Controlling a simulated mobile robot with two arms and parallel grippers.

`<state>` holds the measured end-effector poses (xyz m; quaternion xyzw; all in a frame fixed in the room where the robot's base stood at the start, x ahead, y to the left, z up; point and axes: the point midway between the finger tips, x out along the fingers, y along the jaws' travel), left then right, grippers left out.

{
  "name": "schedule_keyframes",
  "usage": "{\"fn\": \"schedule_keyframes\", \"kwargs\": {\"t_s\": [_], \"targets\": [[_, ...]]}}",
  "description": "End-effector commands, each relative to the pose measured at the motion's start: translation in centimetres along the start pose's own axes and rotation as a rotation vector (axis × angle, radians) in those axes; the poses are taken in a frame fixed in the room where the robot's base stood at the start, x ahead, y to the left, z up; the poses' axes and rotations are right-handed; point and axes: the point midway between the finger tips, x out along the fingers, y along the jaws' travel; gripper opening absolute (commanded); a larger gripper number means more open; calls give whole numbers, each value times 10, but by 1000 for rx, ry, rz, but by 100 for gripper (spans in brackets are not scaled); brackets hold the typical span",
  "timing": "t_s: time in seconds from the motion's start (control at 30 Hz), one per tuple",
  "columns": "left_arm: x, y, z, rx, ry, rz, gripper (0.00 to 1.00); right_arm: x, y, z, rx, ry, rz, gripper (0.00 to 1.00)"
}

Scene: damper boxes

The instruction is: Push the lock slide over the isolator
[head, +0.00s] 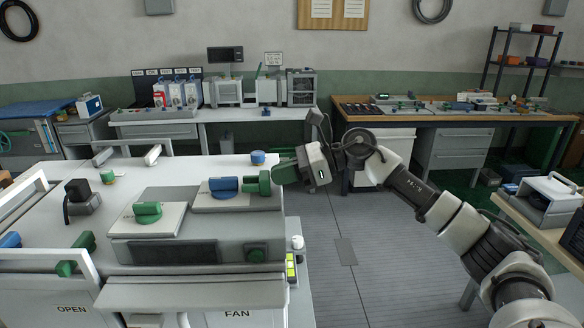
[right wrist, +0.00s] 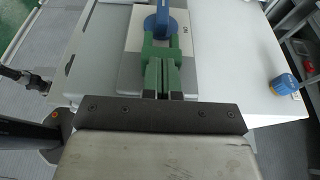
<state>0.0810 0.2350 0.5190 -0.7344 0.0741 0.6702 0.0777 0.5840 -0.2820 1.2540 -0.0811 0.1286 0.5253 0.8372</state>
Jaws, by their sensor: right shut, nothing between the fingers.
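The isolator is a blue rotary handle (head: 224,187) on a pale plate on top of the grey unit; it also shows at the top of the right wrist view (right wrist: 160,22). The green lock slide (head: 263,183) is just right of it, and in the right wrist view the slide (right wrist: 148,49) lies close against the handle's near end. Whether it overlaps the handle is hard to tell. My right gripper (head: 279,174) is shut and empty, its green fingertips at the slide's outer side, touching or nearly so (right wrist: 162,68). My left gripper is out of view.
A green handle (head: 148,211) sits on the neighbouring plate. A blue knob (head: 258,158) stands behind the slide and shows at right in the wrist view (right wrist: 285,84). A white rail (head: 40,255) edges the unit's left. Open floor (head: 345,220) lies to the right.

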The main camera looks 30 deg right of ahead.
Motion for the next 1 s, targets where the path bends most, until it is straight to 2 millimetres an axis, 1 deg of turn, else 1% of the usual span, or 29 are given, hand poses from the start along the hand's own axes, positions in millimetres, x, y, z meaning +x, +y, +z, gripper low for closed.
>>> {"fn": "schedule_keyframes", "kwargs": {"t_s": [0.27,0.37,0.5,0.6,0.87,1.0], "targets": [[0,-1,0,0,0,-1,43,1,0,0,0,0,0,0],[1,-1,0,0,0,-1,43,9,0,3,0,-2,3,0],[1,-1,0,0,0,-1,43,30,0,10,-1,-3,3,0],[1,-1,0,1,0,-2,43,37,0,12,0,-2,1,0],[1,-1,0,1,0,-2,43,37,0,11,1,-1,2,0],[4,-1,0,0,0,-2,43,35,1,10,0,-2,2,0]]}}
